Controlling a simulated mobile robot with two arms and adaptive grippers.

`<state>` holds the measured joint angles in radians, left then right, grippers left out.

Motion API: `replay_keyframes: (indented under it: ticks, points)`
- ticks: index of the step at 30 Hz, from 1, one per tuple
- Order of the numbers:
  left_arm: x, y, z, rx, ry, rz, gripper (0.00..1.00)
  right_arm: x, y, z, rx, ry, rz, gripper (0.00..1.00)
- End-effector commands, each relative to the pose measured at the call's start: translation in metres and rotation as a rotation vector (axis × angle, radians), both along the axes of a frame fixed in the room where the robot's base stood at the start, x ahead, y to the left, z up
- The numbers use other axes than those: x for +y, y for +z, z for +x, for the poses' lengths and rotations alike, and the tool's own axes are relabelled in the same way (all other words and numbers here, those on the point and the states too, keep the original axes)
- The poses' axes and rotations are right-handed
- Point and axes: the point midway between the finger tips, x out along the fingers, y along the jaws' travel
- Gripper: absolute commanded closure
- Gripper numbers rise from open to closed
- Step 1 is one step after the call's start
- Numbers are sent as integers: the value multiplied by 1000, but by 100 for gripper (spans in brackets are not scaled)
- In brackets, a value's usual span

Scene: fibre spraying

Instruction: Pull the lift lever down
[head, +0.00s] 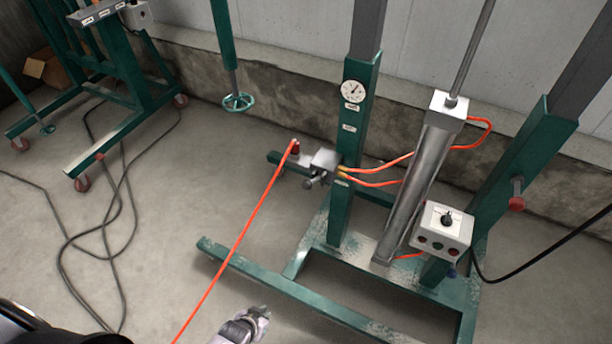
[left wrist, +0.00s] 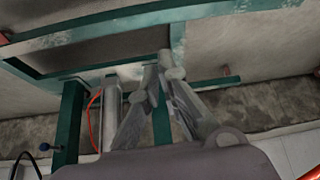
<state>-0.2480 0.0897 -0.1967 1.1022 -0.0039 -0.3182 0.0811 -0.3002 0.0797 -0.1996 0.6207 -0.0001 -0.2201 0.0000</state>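A grey metal valve block (head: 322,162) with a short grey handle (head: 314,181) is mounted on the left green post in the head view. This handle looks like the lift lever, though its small size makes that unsure. My left gripper (head: 260,313) is at the bottom of the head view, below and left of the valve block and apart from it. In the left wrist view its fingers (left wrist: 163,70) converge with their tips together, holding nothing visible. The lever cannot be made out in the left wrist view. My right gripper is not in view.
A steel cylinder (head: 418,185) stands between the green posts. A control box (head: 441,231) is at right. Orange hoses (head: 375,168) run from the valve, and another orange line (head: 236,237) crosses the floor area. A green base beam (head: 285,289) lies near my gripper.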

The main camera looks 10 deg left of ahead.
Motion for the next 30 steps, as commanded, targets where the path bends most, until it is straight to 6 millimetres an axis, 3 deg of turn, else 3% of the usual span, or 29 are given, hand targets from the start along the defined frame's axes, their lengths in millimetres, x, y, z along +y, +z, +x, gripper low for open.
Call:
replay_keyframes:
  ticks: [1, 3, 5, 9, 13, 18, 21, 24, 30]
  points:
    - [-5, 24, 32, -67, 6, -16, 100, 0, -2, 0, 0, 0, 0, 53]
    - [-12, 60, 70, -149, 16, -38, 100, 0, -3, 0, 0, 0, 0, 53]
    - [-17, 93, 100, -222, 23, -59, 100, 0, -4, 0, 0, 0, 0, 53]
    - [-28, 178, 157, -387, 37, -109, 100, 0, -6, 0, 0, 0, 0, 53]
    - [-36, 259, 191, -531, 48, -157, 100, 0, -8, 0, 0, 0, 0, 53]
    - [-42, 343, 211, -672, 53, -207, 100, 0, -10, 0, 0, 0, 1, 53]
    - [-44, 374, 214, -724, 54, -226, 100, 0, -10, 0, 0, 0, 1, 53]
    - [-45, 391, 215, -751, 55, -237, 100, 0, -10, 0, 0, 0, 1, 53]
    - [-45, 397, 216, -760, 55, -241, 100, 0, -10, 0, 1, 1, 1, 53]
